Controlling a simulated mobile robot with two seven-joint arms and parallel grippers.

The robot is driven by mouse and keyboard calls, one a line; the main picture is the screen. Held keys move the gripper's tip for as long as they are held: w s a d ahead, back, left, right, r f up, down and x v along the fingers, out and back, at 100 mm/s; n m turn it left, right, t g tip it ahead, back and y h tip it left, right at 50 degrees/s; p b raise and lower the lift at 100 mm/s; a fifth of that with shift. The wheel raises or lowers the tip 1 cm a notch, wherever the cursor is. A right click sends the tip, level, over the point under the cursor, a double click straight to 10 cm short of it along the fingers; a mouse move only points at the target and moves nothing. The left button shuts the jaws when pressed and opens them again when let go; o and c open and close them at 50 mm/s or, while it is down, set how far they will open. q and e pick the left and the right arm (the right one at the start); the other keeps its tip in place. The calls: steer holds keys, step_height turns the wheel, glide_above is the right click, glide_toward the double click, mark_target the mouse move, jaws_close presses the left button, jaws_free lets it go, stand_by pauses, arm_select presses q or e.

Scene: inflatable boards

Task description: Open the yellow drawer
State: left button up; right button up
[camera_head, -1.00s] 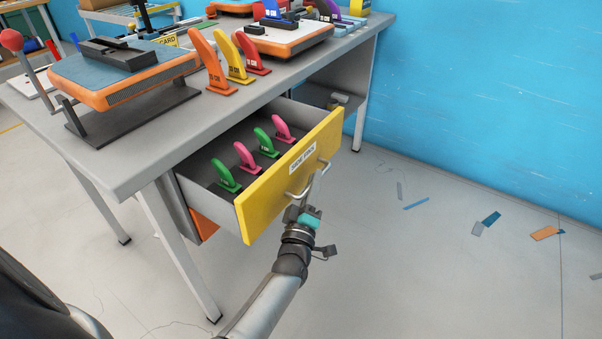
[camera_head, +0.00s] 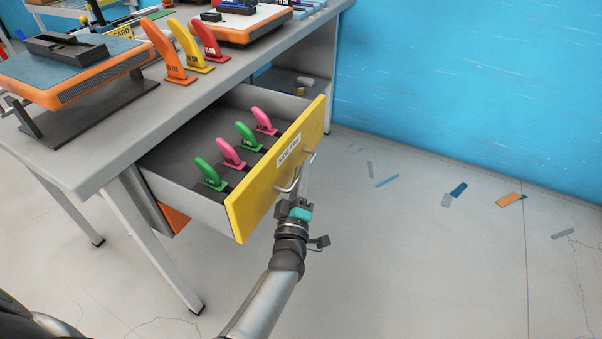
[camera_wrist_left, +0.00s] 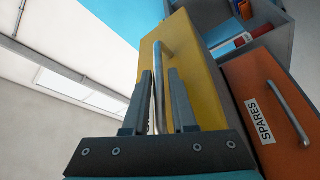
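The yellow drawer (camera_head: 276,179) is pulled well out of the grey desk, with its inside exposed. Its front carries a white label and a metal bar handle (camera_head: 286,187). My left gripper (camera_head: 304,182) is at the handle, outside the drawer front. In the left wrist view the handle bar (camera_wrist_left: 158,80) runs between the two fingers of my left gripper (camera_wrist_left: 161,76), which look closed around it. The yellow front (camera_wrist_left: 197,85) is just behind them. My right gripper is not in view.
Several green and pink clips (camera_head: 228,153) stand in the drawer. The grey desk (camera_head: 120,150) holds orange-edged boards and orange, yellow and red clips (camera_head: 187,46). An orange drawer (camera_wrist_left: 268,105) labelled SPARES is beside the yellow one. The floor at right is open, with scattered flat pieces.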

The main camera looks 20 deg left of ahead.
arm_select(q)
steer(key=shift+o, duration=1.4)
steer(key=shift+s, duration=0.25)
steer(key=p+v, duration=0.3)
steer(key=v, duration=1.2)
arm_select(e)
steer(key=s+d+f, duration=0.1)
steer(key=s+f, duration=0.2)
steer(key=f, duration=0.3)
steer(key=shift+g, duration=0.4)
arm_select(q)
steer(key=shift+w+d, duration=0.1)
steer(key=shift+w, duration=0.05)
